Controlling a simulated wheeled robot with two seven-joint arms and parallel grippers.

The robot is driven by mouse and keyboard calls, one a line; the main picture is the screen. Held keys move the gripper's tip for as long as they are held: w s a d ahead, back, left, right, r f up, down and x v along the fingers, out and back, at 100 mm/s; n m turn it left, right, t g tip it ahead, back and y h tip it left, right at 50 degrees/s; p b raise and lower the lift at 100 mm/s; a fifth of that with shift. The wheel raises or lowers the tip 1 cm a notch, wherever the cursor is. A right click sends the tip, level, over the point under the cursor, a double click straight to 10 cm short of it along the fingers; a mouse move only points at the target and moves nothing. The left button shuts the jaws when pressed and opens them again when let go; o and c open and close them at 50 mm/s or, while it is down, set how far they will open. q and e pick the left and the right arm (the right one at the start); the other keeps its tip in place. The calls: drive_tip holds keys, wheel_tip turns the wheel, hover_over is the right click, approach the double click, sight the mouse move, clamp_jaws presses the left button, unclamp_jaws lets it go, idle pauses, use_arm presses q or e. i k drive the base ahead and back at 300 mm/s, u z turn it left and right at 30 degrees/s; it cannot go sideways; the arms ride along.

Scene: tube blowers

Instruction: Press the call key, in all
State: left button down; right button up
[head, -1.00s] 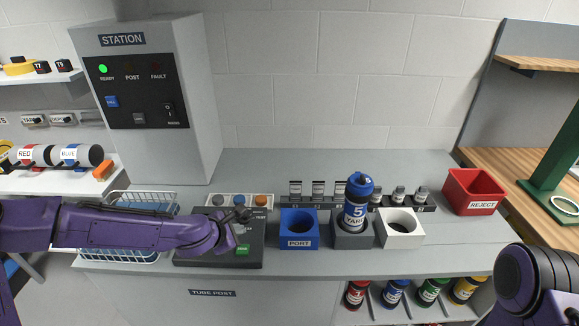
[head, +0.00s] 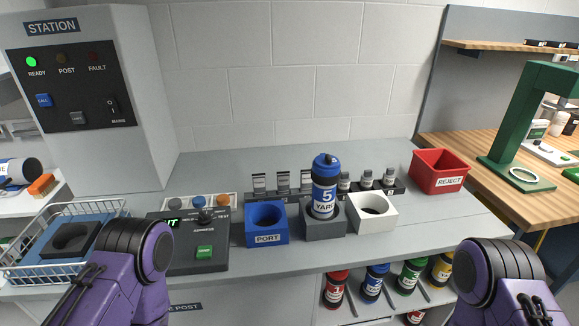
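The green READY lamp is lit, while the POST and FAULT lamps look dark. Nothing touches the call key. Only a purple and black part of my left arm shows at the lower left, and a like part of my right arm at the lower right. Both grippers are out of the picture.
A control box (head: 190,262) with a green key stands on the counter beside a wire basket (head: 20,272). A blue PORT block (head: 267,238), a grey holder (head: 324,232) with a blue-capped tube (head: 324,185), a white holder (head: 372,222) and a red REJECT bin (head: 438,172) stand rightward.

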sight(45, 100)
drive_tip(key=u, duration=1.4)
